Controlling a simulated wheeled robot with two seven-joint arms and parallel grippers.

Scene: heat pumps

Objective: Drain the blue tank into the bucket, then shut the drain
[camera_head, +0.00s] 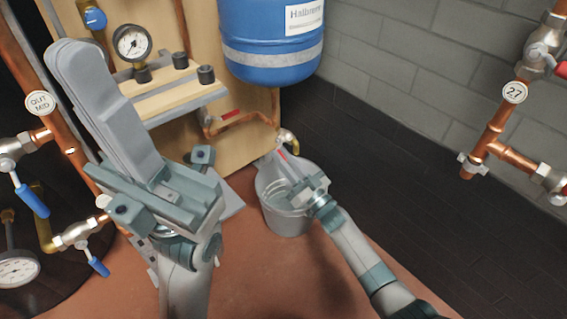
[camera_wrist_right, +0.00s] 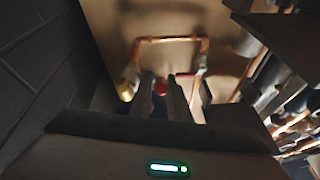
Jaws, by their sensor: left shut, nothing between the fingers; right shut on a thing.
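The blue tank (camera_head: 270,45) with a white label hangs on the wooden panel at the top of the head view. A copper pipe runs below it to a brass drain outlet (camera_head: 290,138), above the grey bucket (camera_head: 287,222) on the floor. My right gripper (camera_head: 281,153) is over the bucket, shut on a small red handle at the drain. The red handle (camera_wrist_right: 160,87) shows between its fingers in the right wrist view. My left gripper (camera_head: 78,62) is shut and empty, raised before the panel. I cannot tell the flow or the bucket's water level.
A pressure gauge (camera_head: 132,42) and a wooden shelf (camera_head: 175,100) are behind my left gripper. Copper pipes with blue-handled valves (camera_head: 32,200) stand at the left, and a pipe tagged 27 (camera_head: 514,92) at the right.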

